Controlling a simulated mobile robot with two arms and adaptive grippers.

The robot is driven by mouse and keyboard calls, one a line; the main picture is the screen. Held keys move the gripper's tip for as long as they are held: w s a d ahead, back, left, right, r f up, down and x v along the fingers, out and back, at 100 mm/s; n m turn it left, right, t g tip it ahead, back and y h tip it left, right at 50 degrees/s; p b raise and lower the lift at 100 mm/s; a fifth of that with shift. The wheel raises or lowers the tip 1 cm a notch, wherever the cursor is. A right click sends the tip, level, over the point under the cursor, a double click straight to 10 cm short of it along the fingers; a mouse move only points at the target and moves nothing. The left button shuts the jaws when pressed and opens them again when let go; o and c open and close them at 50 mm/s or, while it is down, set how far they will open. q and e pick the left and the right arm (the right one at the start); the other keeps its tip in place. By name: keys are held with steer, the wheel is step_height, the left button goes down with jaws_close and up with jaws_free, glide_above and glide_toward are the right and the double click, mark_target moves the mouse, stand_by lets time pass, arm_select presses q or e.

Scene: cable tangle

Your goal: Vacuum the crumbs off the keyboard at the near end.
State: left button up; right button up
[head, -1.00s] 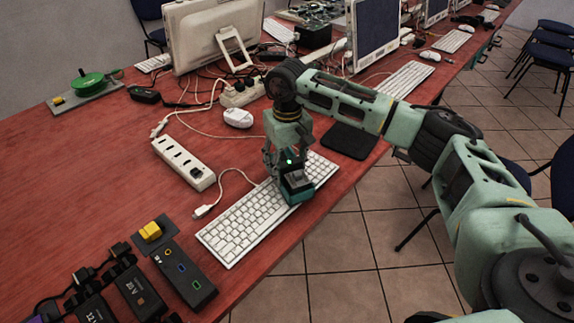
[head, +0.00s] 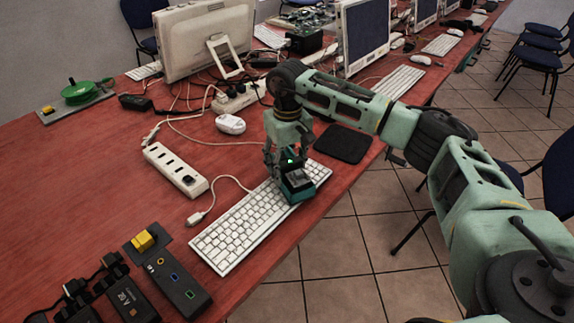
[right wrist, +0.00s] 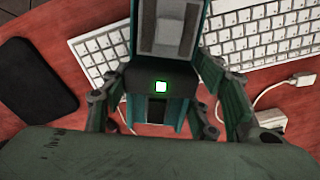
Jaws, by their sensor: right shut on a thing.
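The white keyboard (head: 240,228) lies at the near edge of the red table, running diagonally. My right gripper (head: 286,168) is shut on a small teal and dark vacuum (head: 297,186), held over the keyboard's far right part. A green light glows on the vacuum. In the right wrist view the vacuum (right wrist: 165,75) sits between my fingers, with keys of the keyboard (right wrist: 250,35) on both sides of it. Whether it touches the keys I cannot tell. Crumbs are too small to make out. My left gripper is not in view.
A white power strip (head: 175,170), a mouse (head: 230,124) and a black mouse pad (head: 343,144) lie near the keyboard. A dark box with colored ports (head: 175,282) and black adapters (head: 128,298) stand at the near left. The table's left middle is clear.

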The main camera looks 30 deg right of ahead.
steer(key=shift+r, duration=0.1)
stand_by(0.5)
step_height(320, 180, up, 5)
steer(key=p, duration=0.3)
steer(key=shift+f, duration=0.2)
steer(key=shift+r+p, duration=0.75)
steer(key=shift+r, duration=0.45)
steer(key=shift+f, duration=0.1)
steer(key=shift+s+a, duration=0.2)
steer(key=shift+a, duration=0.1)
steer(key=s+a+r, duration=0.1)
steer(key=s+a, duration=0.4)
steer(key=s, duration=0.5)
steer(key=s+a+r, duration=0.1)
steer(key=s+a, duration=0.5)
steer(key=s, duration=0.4)
steer(key=shift+n+p, duration=0.3)
steer(key=shift+p, duration=0.15)
